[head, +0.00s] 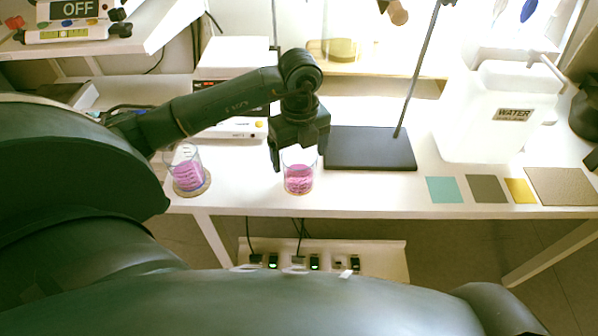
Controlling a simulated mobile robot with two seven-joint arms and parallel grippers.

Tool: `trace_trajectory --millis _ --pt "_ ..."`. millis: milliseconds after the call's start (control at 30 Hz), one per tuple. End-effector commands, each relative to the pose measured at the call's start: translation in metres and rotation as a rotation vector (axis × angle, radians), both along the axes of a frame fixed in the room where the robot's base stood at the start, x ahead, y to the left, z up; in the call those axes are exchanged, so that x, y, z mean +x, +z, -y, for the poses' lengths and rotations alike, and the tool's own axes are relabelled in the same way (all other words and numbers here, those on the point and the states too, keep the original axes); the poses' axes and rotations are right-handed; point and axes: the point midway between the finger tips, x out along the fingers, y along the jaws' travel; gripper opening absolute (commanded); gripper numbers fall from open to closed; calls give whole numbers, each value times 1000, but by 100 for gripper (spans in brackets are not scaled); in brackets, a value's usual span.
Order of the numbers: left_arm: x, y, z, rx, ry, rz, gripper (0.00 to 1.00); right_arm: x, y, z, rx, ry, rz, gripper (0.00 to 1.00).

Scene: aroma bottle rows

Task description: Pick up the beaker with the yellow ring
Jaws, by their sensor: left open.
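Two clear beakers with pink contents stand near the front edge of the white table. One beaker (298,180) is directly below my left gripper (299,154). The other beaker (186,174) stands to the left on a round tan coaster. I cannot make out a clear yellow ring on either beaker at this size. My left gripper points down with its fingers apart, at the upper part of the middle beaker. The beaker's rim is partly hidden by the gripper, and I cannot tell whether the fingers touch the glass. My right gripper is not in view.
A dark stand base (370,149) with an upright rod is right of the gripper. A white water container (495,115) stands further right, with colored squares (444,190) in front. White scales (232,62) are behind my left arm. The table's front edge (380,213) is close.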

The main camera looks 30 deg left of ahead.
Motion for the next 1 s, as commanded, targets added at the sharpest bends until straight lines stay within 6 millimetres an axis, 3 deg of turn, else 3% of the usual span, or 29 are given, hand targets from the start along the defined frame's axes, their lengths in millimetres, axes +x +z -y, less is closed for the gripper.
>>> trace_trajectory --millis 400,700,1000 --pt "-6 -49 2 -2 -1 -2 85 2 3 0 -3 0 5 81" --pt "-6 -55 2 -1 -2 0 85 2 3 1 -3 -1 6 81" --pt "-6 -55 2 -1 -2 0 62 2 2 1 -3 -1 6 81"
